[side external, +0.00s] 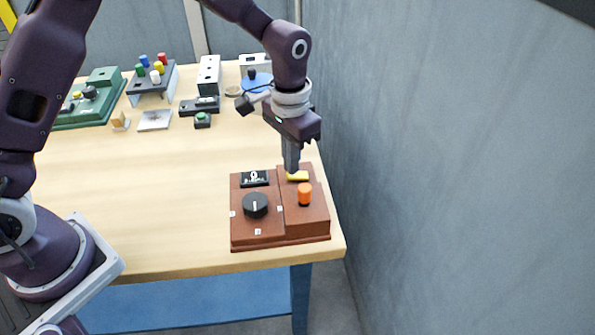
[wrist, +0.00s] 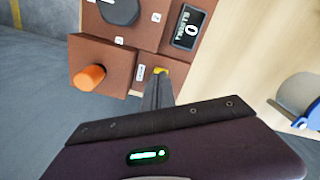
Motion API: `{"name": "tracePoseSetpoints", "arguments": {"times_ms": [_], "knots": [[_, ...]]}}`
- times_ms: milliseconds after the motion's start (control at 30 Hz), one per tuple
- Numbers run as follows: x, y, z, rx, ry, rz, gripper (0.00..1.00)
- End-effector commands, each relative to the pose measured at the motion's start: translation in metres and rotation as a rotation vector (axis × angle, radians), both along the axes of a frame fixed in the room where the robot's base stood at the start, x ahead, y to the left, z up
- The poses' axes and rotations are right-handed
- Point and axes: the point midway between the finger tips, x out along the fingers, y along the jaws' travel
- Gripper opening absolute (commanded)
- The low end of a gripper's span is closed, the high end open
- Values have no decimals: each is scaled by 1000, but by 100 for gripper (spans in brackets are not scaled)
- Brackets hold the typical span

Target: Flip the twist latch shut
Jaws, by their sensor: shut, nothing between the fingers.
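The yellow twist latch (side external: 298,176) sits on the raised right part of a brown box (side external: 265,238), near its back edge. In the wrist view the latch (wrist: 160,71) shows only as a small yellow bit beyond my fingertips. My gripper (side external: 292,170) is shut and empty, pointing down with its tips right at the latch. In the wrist view the shut fingers (wrist: 157,84) hide most of the latch. I cannot tell whether they touch it, or which way the latch is turned.
On the same box are an orange knob (side external: 305,193), a black dial (side external: 255,205) and a small display (side external: 255,177) reading 0. A grey wall (side external: 450,180) stands close on the right. Several other devices are at the table's back; the middle-left tabletop (side external: 170,195) is clear.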

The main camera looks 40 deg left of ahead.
Motion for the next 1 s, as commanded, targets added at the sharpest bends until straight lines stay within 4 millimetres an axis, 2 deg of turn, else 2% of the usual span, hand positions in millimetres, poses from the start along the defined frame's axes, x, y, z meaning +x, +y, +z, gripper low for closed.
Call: {"name": "tracePoseSetpoints", "arguments": {"times_ms": [867,1000], "knots": [[0,0,-13,0,1,0,0],[0,0,-6,0,-1,0,0]]}}
